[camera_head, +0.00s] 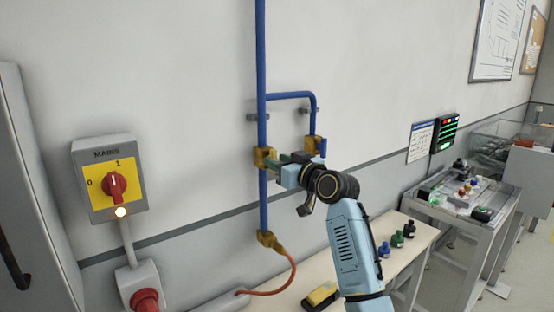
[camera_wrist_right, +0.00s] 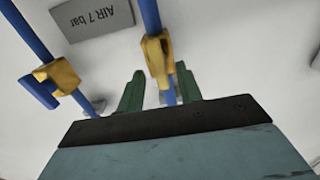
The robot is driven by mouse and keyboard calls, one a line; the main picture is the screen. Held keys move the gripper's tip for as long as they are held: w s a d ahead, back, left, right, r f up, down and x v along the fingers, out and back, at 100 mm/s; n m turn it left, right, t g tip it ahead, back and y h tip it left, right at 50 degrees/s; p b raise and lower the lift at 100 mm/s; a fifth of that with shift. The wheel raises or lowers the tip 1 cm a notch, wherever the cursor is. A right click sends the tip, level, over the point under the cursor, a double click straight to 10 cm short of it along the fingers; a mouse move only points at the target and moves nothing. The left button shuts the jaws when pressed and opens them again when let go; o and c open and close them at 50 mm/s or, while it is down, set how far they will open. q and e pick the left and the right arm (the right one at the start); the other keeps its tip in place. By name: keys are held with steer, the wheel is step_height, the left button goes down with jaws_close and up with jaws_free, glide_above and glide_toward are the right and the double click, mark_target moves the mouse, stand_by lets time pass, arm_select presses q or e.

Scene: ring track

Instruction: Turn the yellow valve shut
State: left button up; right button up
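A yellow valve (camera_head: 262,155) sits on the upright blue wall pipe in the head view. It also shows in the right wrist view (camera_wrist_right: 156,58), with a yellow part along the pipe. My right gripper (camera_head: 275,161) is at this valve, and its blue-grey body hides part of it. In the right wrist view its two green fingers (camera_wrist_right: 160,76) are apart, one on each side of the valve's near end and pipe. I cannot tell whether they touch it. My left gripper is not in view.
A second yellow fitting (camera_head: 311,142) with a blue handle (camera_head: 323,147) is close by on the branch pipe. A yellow fitting with an orange hose (camera_head: 288,275) is below. A MAINS switch (camera_head: 115,186) is at left. A bench (camera_head: 414,234) with small bottles stands at lower right.

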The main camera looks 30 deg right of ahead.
steer(key=shift+w+a, duration=0.1)
steer(key=shift+w, duration=0.45)
jaws_close()
